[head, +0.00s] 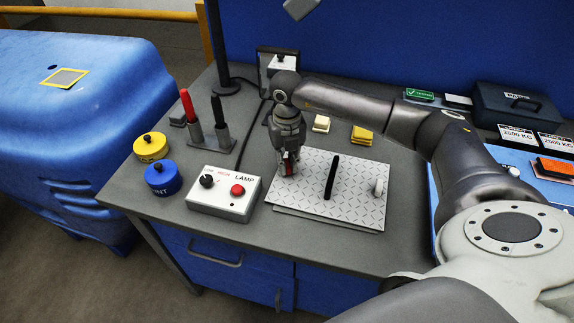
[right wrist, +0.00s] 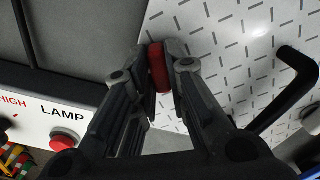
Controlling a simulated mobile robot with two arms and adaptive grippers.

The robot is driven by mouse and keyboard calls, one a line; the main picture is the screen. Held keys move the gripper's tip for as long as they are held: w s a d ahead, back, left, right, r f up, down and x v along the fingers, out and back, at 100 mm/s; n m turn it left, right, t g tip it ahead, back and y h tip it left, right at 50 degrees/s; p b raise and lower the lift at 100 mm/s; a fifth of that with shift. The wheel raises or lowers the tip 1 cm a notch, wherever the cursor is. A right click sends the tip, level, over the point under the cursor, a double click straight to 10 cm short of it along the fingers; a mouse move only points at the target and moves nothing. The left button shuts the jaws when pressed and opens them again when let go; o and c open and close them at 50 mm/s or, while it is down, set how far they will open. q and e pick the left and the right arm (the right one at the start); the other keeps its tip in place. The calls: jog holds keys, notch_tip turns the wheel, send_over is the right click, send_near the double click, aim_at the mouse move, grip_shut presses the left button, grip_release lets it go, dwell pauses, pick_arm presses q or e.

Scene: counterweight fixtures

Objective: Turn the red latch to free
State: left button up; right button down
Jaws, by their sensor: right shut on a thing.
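The red latch (right wrist: 157,70) is a small red bar at the left edge of the patterned metal plate (head: 350,205). In the right wrist view it sits between the fingertips of my right gripper (right wrist: 160,62), which is shut on it. In the head view my right gripper (head: 288,164) points down over the plate's left part and mostly hides the latch. A black bar handle (head: 331,177) stands on the plate to the right of the gripper, apart from it. My left gripper is not in view.
A white lamp box (head: 222,204) with a black knob and red button is left of the plate. Yellow (head: 151,147) and blue (head: 163,178) round pots stand farther left. A white peg (head: 378,187) is on the plate's right side. A blue wall rises behind the bench.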

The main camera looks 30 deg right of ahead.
aim_at(287, 163)
jog(key=n+b, duration=0.4)
jog(key=n, duration=0.2)
jog(key=shift+f, duration=0.15)
jog(key=n+b, duration=0.2)
jog(key=n, duration=0.3)
jog(key=shift+r+n+b, duration=0.2)
jog(key=shift+n+b, duration=0.1)
jog(key=shift+n, duration=0.2)
jog(key=c, duration=1.4)
grip_release()
jog(key=shift+c, duration=0.2)
notch_tip(287, 163, up, 12)
